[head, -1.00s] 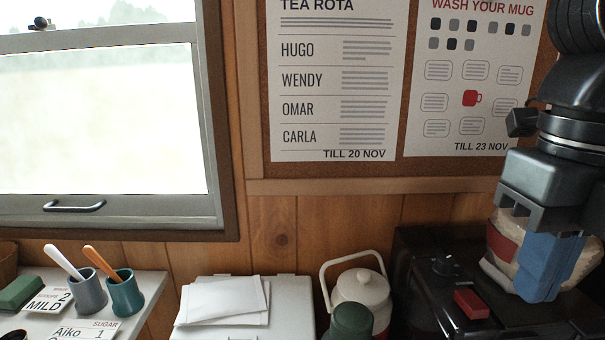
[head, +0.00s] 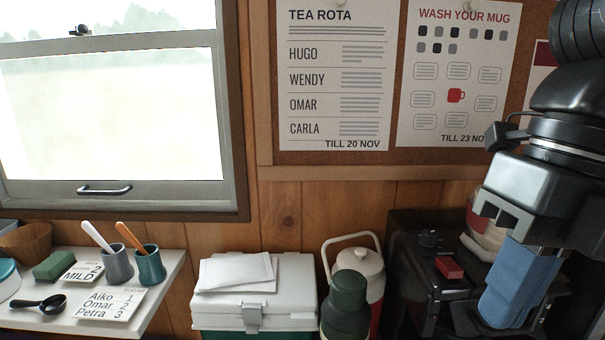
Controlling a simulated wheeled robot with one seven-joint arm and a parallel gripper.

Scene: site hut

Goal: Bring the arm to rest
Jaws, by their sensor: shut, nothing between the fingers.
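My gripper (head: 507,288) is at the right of the head view, at the end of my dark arm, pointing down. Its grey body is above and its blue fingers are together, with nothing between them. It hangs in front of the black machine (head: 424,268) with a red switch, and covers part of it. I cannot tell whether the fingers touch the machine or are apart from it.
A red-and-white bag-like thing (head: 483,238) is partly hidden behind my gripper. A dark green flask (head: 346,305), a white-lidded jug (head: 372,262) and a green-and-white box (head: 235,314) stand left of the machine. A white shelf (head: 170,272) holds cups, cards and a black scoop.

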